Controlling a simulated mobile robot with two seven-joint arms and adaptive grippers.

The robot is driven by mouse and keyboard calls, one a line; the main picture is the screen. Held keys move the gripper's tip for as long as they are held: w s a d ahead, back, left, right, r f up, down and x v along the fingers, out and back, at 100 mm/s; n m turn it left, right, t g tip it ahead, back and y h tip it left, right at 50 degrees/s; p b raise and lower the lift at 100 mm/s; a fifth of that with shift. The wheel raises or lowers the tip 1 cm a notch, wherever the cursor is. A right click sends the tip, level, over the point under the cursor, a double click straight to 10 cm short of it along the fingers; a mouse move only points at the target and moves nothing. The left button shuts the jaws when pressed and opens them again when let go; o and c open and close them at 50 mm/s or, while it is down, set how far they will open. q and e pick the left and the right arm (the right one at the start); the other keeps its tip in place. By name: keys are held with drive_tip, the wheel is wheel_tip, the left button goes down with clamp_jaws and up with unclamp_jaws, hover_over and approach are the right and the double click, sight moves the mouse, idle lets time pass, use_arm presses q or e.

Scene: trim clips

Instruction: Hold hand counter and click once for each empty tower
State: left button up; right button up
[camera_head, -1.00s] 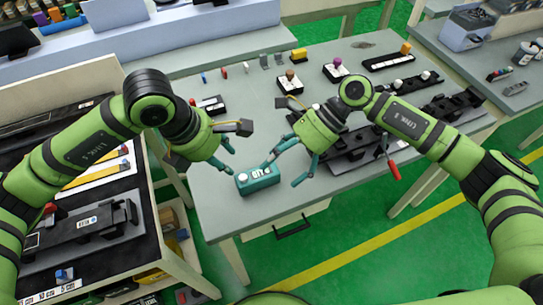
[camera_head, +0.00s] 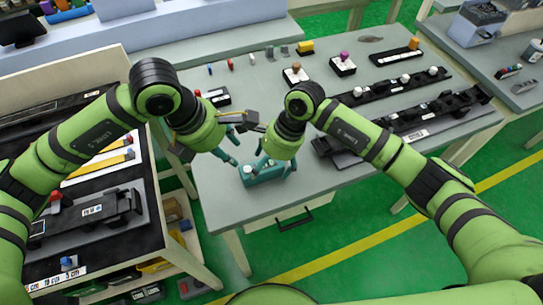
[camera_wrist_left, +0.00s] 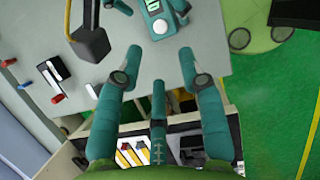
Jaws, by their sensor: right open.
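The hand counter (camera_head: 264,175), a small teal box with a pale display and a white round button, lies near the front edge of the grey table. It also shows at the top of the left wrist view (camera_wrist_left: 160,24). My right gripper (camera_head: 275,167) is open over the counter, with its fingers at either side of it; contact cannot be told. My left gripper (camera_head: 243,146) is just left of the counter, open and empty. Black bases with coloured knobs (camera_head: 296,74) stand farther back; which towers are empty cannot be told.
Long black rails (camera_head: 400,86) with clips lie at the table's right. A small black-and-white block (camera_head: 216,98) and several small coloured pegs lie at the back left. A dark-topped cart (camera_head: 90,220) stands left.

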drive_tip(key=shift+a+f, duration=0.15)
drive_tip(key=shift+f, duration=0.25)
drive_tip(key=c, duration=1.3)
use_arm(q)
clamp_jaws()
use_arm(e)
drive_tip(key=shift+c, duration=0.3)
drive_tip(key=shift+s+f, duration=0.1)
drive_tip(key=shift+s, duration=0.05)
